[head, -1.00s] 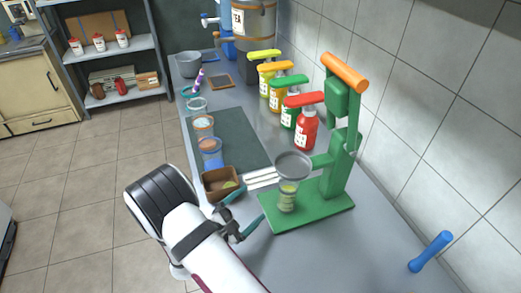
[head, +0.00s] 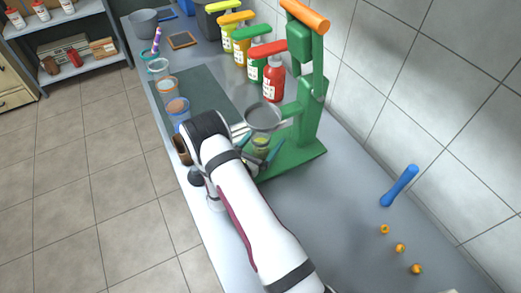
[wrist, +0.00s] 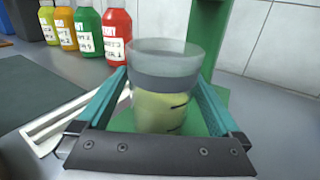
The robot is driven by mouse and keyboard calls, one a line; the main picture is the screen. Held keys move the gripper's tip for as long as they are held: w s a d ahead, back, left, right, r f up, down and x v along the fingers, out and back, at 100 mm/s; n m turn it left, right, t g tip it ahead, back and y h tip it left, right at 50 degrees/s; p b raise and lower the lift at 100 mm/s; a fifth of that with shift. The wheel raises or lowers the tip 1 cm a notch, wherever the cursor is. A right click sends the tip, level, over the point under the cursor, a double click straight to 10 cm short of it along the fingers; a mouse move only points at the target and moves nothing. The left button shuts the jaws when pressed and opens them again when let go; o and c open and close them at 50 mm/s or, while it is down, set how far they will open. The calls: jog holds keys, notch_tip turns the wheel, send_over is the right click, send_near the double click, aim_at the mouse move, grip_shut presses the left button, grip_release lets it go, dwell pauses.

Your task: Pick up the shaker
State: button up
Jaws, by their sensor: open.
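The shaker appears to be the clear cup with pale green contents on the green press base; it shows in the wrist view (wrist: 162,108) and in the head view (head: 261,143). It stands upright, with a dark grey band and a frosted upper part in the wrist view. My gripper (head: 257,150) is at the cup, with its teal fingers open on either side of it. In the wrist view my gripper (wrist: 160,80) has one finger left and one right of the cup. Whether either finger touches it I cannot tell.
The green press (head: 308,100) with an orange handle stands close behind; its grey bowl (head: 264,117) is above the cup. Several pump bottles, including a red one (head: 273,82), line the wall. A blue rod (head: 399,186) and small orange pieces (head: 400,247) lie right on the counter.

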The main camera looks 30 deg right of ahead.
jog(key=shift+w+d, duration=0.15)
jog(key=shift+d, duration=0.1)
grip_shut()
dwell(0.3)
